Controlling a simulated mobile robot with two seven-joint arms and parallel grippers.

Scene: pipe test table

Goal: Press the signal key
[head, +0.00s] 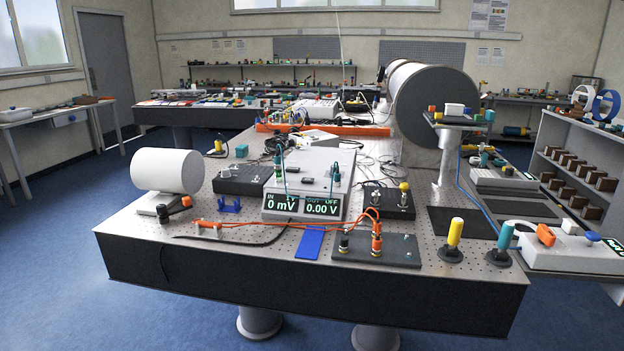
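No part is labelled as the signal key, and I cannot tell which one it is. One candidate is the dark plate (378,250) at the table's front, which carries brass-and-black terminals and an orange plug stack (376,240). Another is the dark box (388,203) behind it, with a yellow-topped post (404,192). A white box (570,250) at the right has an orange knob (545,235), a white knob and a blue knob. Neither of my grippers is in view.
A perforated table (240,238) bears a meter (308,190) reading 0 mV and 0.00 V. A white cylinder (167,170) is at left and a large grey drum (436,110) at back. Yellow (454,234) and teal (504,240) handles stand at front right. Orange leads cross the front.

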